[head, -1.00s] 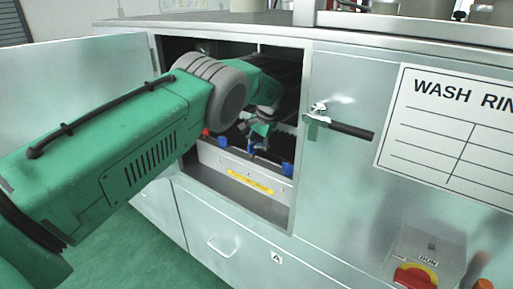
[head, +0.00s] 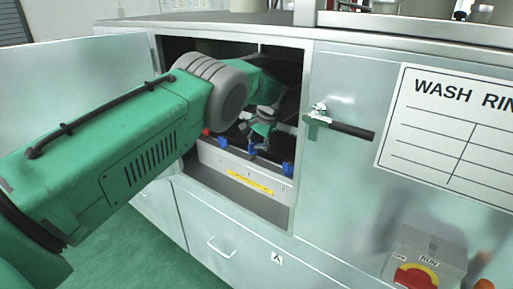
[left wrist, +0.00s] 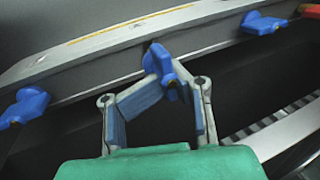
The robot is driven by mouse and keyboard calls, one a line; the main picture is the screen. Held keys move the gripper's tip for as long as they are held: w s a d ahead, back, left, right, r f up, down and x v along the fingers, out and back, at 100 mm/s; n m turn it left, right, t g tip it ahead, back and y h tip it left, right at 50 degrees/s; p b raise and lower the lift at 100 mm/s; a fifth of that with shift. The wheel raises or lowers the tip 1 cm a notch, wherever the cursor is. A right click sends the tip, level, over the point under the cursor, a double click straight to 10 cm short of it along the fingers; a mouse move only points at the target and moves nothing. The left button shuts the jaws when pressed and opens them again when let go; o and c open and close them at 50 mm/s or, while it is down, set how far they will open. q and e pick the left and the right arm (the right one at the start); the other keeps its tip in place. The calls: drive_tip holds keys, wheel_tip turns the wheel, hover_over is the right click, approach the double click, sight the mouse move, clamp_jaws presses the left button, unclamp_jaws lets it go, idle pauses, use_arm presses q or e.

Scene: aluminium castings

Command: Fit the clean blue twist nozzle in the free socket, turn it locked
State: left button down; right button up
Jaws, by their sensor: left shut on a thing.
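My left gripper (left wrist: 165,68) is shut on a blue twist nozzle (left wrist: 161,60) at the edge of the grey rail (left wrist: 110,62). The held nozzle is upright against the rail, between two other blue nozzles, one at the left (left wrist: 24,106) and one at the right (left wrist: 263,23). Its lower end is hidden, so I cannot tell how far it is seated or whether it is locked. In the head view the left gripper (head: 257,146) reaches inside the open cabinet, above the rail (head: 220,164). My right gripper is not in view.
A red nozzle (left wrist: 310,10) sits farther along the rail. The cabinet opening is tight around my arm, with the open door (head: 70,85) at the left. A dark-handled latch (head: 345,129) and a red-yellow switch box (head: 420,262) are at the right.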

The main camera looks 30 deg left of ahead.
use_arm(q)
drive_tip(key=shift+f+b, duration=0.8)
drive_tip(key=shift+f, duration=0.4)
drive_tip(key=c, duration=1.2)
unclamp_jaws()
drive_tip(key=shift+r, duration=0.15)
drive_tip(key=shift+v, duration=3.6)
